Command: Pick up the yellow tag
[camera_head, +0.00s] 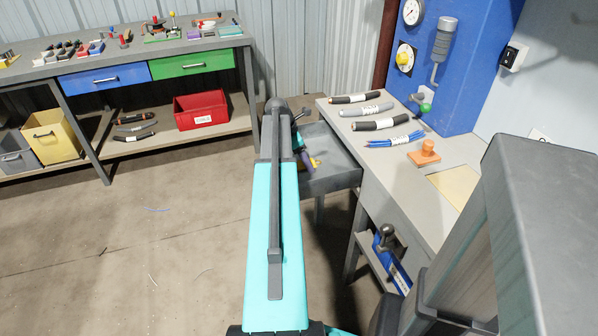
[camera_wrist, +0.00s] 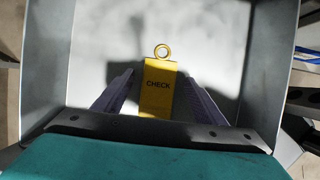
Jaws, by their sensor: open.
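My gripper (camera_wrist: 160,88) is open, with one finger on each side of the tag. I cannot tell whether the fingers touch it. The tag's near end is hidden behind my gripper's body. In the head view, a bit of yellow (camera_head: 315,162) shows in the grey tray (camera_head: 340,182) beside my gripper (camera_head: 308,165), and my arm hides part of the tray.
The tray's walls surround my gripper. The bench (camera_head: 455,160) at right holds several cable pieces (camera_head: 378,123) and an orange stamp-like object (camera_head: 425,152). A blue machine panel (camera_head: 465,75) stands behind it. A workbench (camera_head: 150,48) with a red bin (camera_head: 202,110) stands at back left.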

